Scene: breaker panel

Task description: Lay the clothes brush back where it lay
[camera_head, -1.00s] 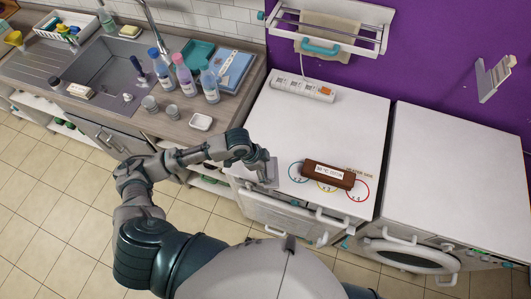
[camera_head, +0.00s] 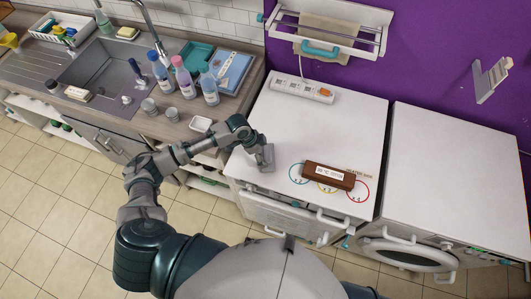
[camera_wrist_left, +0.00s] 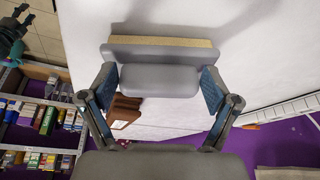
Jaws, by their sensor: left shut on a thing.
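My left gripper (camera_head: 262,152) is over the left part of the white top, left of the colored rings. In the left wrist view, my left gripper (camera_wrist_left: 158,88) is shut on the clothes brush (camera_wrist_left: 160,50), a grey block with a tan strip along its far edge. In the head view the clothes brush (camera_head: 266,160) shows as a small grey shape at the fingers. I cannot tell whether it touches the top.
A brown labelled block (camera_head: 328,176) lies across the rings on the white top (camera_head: 310,130). A power strip (camera_head: 302,90) lies at the back. Bottles (camera_head: 185,78), cups and a white dish (camera_head: 201,124) stand on the counter at left. The top behind the gripper is clear.

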